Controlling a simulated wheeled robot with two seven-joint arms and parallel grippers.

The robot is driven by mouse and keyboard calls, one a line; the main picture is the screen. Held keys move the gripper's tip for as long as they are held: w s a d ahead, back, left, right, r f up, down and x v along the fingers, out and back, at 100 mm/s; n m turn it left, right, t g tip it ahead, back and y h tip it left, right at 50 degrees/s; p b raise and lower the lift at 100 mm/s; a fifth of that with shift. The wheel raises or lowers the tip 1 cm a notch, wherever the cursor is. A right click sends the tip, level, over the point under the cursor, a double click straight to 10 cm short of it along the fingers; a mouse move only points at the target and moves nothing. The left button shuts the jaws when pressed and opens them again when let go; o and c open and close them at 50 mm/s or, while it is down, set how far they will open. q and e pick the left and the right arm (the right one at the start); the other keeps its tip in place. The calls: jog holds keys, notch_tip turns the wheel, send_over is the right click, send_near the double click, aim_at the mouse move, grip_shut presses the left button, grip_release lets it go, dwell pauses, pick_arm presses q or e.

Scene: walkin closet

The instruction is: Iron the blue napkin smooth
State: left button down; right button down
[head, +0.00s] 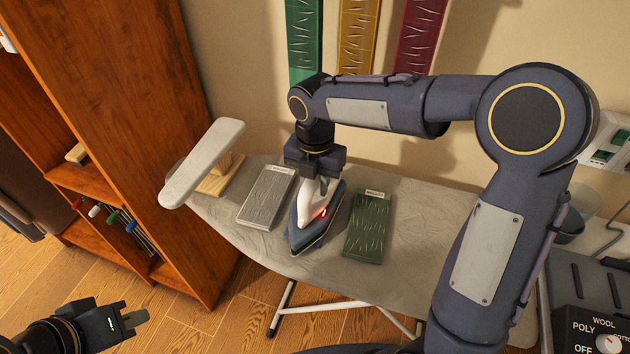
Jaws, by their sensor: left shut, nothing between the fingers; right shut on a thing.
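The iron (308,207), white on top with a dark blue lower body and a glowing red light, is over the middle of the ironing board (400,225). My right gripper (318,183) is shut on its handle from above. A little blue (319,243) shows at the iron's lower edge; it looks like the blue napkin, mostly hidden beneath. I cannot tell how wrinkled it is, or whether the iron touches it. My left gripper (128,318) is shut and empty at the lower left, off the board.
A small sleeve board (203,162) stands at the board's left end. A wooden shelf unit (125,95) is at left, a control box (590,300) at lower right.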

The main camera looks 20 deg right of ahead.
notch_tip(320, 180, up, 6)
jog(key=p, duration=0.6)
jog(key=shift+r, duration=0.1)
dwell(0.4)
